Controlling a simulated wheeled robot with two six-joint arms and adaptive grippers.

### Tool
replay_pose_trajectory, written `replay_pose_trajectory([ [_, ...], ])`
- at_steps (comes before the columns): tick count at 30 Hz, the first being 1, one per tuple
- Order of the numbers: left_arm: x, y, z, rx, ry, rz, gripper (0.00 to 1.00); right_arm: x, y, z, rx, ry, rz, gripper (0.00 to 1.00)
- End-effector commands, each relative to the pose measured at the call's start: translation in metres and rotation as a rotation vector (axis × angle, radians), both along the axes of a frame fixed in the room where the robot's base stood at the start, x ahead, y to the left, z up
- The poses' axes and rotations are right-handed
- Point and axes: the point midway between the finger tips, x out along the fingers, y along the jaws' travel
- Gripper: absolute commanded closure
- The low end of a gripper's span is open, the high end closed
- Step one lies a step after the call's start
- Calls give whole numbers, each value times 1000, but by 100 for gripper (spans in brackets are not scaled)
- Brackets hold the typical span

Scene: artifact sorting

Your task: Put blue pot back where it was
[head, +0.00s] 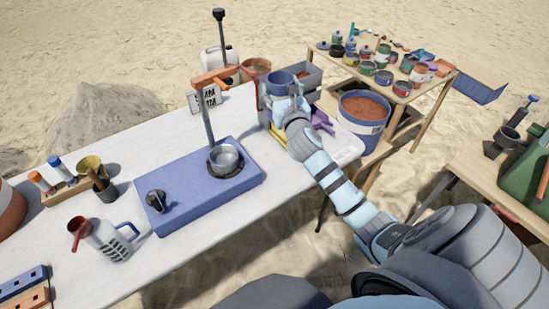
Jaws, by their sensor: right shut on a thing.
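The blue pot (279,84) is at the far right end of the white table, with its round opening facing up. My right gripper (291,99) is shut on it from the near right side; my wrist and fingers partly hide its lower part. I cannot tell whether the pot touches what is below it. My left gripper is not in view.
A reddish pot (256,68) and a grey bin (308,76) stand close by the blue pot. A blue base (185,200) with an upright post and metal bowl occupies the table's middle. A wooden table (402,90) behind holds several small pots. A bucket (364,135) stands beyond the table's right end.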

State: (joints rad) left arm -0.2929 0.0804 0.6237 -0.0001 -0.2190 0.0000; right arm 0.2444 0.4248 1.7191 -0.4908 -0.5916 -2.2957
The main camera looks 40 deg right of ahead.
Motion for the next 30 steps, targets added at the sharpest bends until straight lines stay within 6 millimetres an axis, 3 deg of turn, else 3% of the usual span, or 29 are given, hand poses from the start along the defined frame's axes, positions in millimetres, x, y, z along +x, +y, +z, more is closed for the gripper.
replay_pose_trajectory([
  [11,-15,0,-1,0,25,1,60,-8,-10,0,-2,-1,-18,98],
  [14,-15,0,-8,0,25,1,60,-8,-10,-13,-1,1,-18,98],
  [17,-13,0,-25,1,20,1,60,-8,-9,-47,0,3,-16,98],
  [24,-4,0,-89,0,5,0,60,-8,-8,-150,-1,4,-14,98],
  [30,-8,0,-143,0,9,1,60,-9,-7,-224,-2,2,-13,98],
])
